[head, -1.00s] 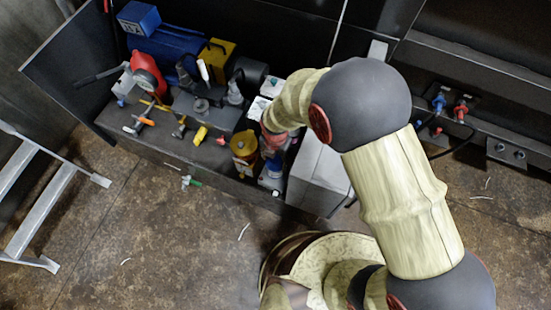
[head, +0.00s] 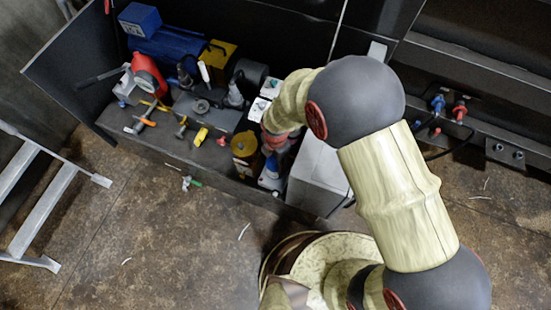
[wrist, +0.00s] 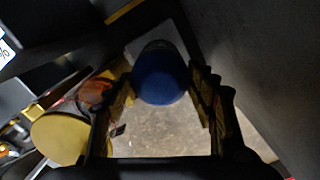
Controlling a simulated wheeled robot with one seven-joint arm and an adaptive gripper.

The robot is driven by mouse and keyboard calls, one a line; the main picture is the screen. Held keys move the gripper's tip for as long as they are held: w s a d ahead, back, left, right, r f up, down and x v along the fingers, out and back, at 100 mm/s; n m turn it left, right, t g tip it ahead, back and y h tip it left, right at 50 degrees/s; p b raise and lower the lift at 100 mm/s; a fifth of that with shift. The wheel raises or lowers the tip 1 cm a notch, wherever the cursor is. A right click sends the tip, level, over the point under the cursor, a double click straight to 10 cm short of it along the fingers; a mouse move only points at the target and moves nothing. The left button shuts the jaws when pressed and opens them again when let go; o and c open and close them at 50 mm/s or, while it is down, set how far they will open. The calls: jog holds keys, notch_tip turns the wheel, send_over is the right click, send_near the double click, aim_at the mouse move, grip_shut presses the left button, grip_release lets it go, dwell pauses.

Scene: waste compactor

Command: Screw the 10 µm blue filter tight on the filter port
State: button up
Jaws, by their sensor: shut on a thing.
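The blue filter (wrist: 160,80) is a round dark blue body between my fingers in the wrist view. My gripper (wrist: 163,88) is shut on it, with one finger on each side. In the head view a patch of blue (head: 272,165) shows below my wrist, left of the light grey box. The filter port is not visible in the wrist view, so I cannot tell how the filter sits on it. The 10 µm marking cannot be read.
A yellow-topped canister (head: 244,145) stands close left of my gripper; its yellow top (wrist: 60,138) shows in the wrist view. A light grey box (head: 318,175) is close on the right. A blue motor (head: 170,50) and red-handled valve (head: 148,75) stand further left.

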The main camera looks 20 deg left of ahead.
jog(key=shift+m, duration=0.4)
jog(key=m, duration=0.2)
jog(key=shift+m+p, duration=0.35)
jog(key=shift+m, duration=0.05)
jog(key=shift+a+f+m, duration=0.1)
jog(key=shift+m, duration=0.9)
jog(key=shift+c, duration=1.2)
jog(key=c, duration=0.3)
jog(key=shift+c, duration=0.2)
jog(key=shift+o, duration=0.3)
jog(key=shift+f+m, duration=0.1)
jog(key=shift+m, duration=0.2)
